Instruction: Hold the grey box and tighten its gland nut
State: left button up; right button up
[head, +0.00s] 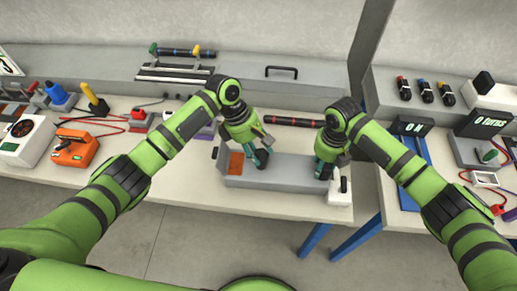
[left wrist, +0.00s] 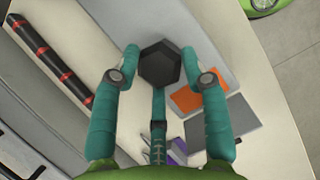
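The grey box (head: 285,172) lies long-ways near the front edge of the middle table. A dark hexagonal nut, seemingly the gland nut (left wrist: 158,64), stands out against the box's light grey surface in the left wrist view. My left gripper (head: 262,153) is over the left part of the box, pointing down. In the left wrist view its two teal fingers (left wrist: 160,62) are apart, one on each side of the nut, with slight gaps visible. My right gripper (head: 325,171) is at the box's right end; its fingertips are mostly hidden, so its grip cannot be told.
An orange patch (head: 236,163) is at the box's left end. A black bar with red bands (head: 293,121) lies behind it. A white block (head: 340,191) stands at the right end.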

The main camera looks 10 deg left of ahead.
pick_arm(q)
jog(key=shift+s, duration=0.1)
jog(key=shift+c, duration=1)
jog(key=shift+d, duration=0.1)
jog(key=m+g, duration=0.1)
jog(key=m, duration=0.2)
jog(key=shift+d, duration=0.1)
jog(key=shift+m+g+y, duration=0.7)
jog(key=shift+m, duration=1.4)
jog(key=shift+f, duration=0.1)
